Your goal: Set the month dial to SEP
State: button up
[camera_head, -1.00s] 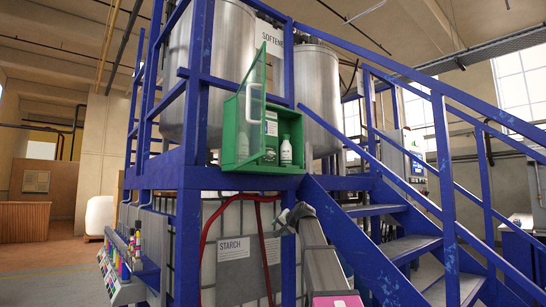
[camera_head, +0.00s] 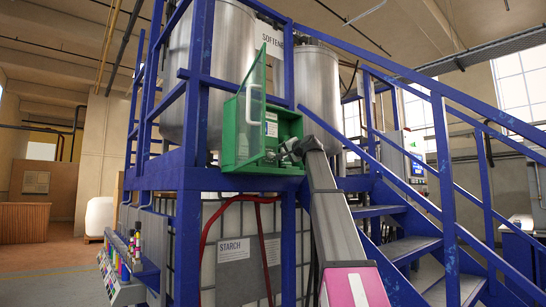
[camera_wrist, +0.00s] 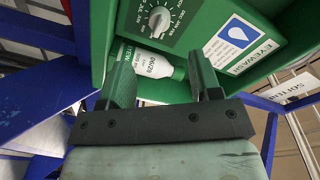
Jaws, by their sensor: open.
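The month dial (camera_wrist: 158,19) is a round, pale knob with a raised grip bar. It sits on a green panel in the eyewash cabinet (camera_head: 240,135), at the top of the wrist view. Printed month names surround it, but I cannot tell which one it points at. My gripper (camera_wrist: 163,78) is open, with its two dark fingers apart and nothing held. The dial lies beyond the fingertips, apart from them. A white bottle (camera_wrist: 153,64) lies in view between and beyond the fingers. In the head view my gripper (camera_head: 290,152) is at the cabinet's open front and hides the bottle.
The cabinet's clear, green-framed door (camera_head: 256,100) stands open on the left. An eyewash sign (camera_wrist: 240,42) is beside the dial. Blue frame posts (camera_head: 188,230) and a stair rail (camera_head: 440,150) surround the cabinet. A starch tank (camera_head: 235,262) stands below.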

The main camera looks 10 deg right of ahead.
aim_at(273, 155)
jog(key=x, duration=0.9)
jog(key=shift+w+a, duration=0.1)
jog(key=shift+w, duration=0.1)
jog(key=shift+c, duration=0.3)
jog(key=c, duration=0.9)
